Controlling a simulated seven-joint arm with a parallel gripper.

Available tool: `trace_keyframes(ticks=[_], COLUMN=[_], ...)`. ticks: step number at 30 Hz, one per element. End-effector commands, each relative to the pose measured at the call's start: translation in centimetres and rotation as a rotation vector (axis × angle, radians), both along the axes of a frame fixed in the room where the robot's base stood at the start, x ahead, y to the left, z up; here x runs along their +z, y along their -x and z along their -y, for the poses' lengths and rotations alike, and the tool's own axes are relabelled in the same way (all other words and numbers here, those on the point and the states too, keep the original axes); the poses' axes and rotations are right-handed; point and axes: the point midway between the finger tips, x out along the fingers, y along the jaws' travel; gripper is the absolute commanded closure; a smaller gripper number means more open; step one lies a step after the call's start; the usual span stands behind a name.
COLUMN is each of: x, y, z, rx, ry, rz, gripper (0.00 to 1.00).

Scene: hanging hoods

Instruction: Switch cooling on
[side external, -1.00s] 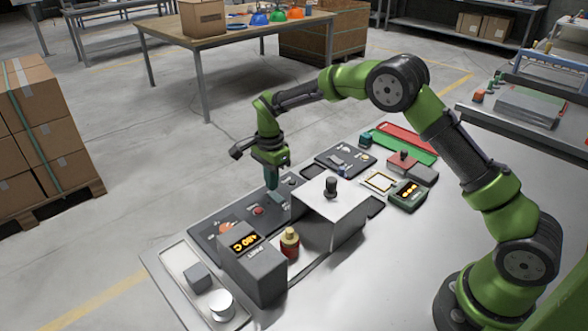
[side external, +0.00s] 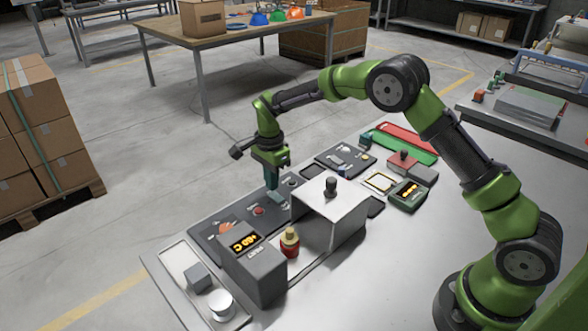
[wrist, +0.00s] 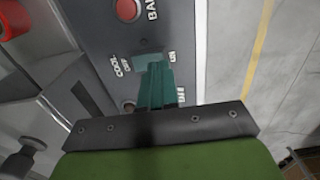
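The cooling control shows in the wrist view as a panel area marked COOL (wrist: 118,67), with OFF and ON labels around a pale teal block (wrist: 150,63), which may be the switch or part of a fingertip. My gripper (side external: 271,186) points down at the control panel (side external: 203,228), just behind the grey hood (side external: 318,202). In the wrist view, the teal fingers of my gripper (wrist: 157,80) look closed together and cover part of the control. Contact and the switch position cannot be told. A small display (side external: 244,242) glows orange on a grey box.
A red button (wrist: 127,9) lies on the panel near the cooling control. A black knob (side external: 331,187) tops the hood. A red and yellow cylinder (side external: 290,243) stands at its open left side. A green device (side external: 408,194) sits to the right.

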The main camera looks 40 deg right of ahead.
Motion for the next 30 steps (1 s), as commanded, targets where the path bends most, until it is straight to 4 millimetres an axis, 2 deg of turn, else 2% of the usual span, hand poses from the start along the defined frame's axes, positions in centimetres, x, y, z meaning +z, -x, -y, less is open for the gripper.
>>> trace_keyframes(ticks=[30], x=[-0.81], y=[0.01], z=[0.00], rx=[0.000], ry=[0.000], rz=[-0.001], gripper=[1.00])
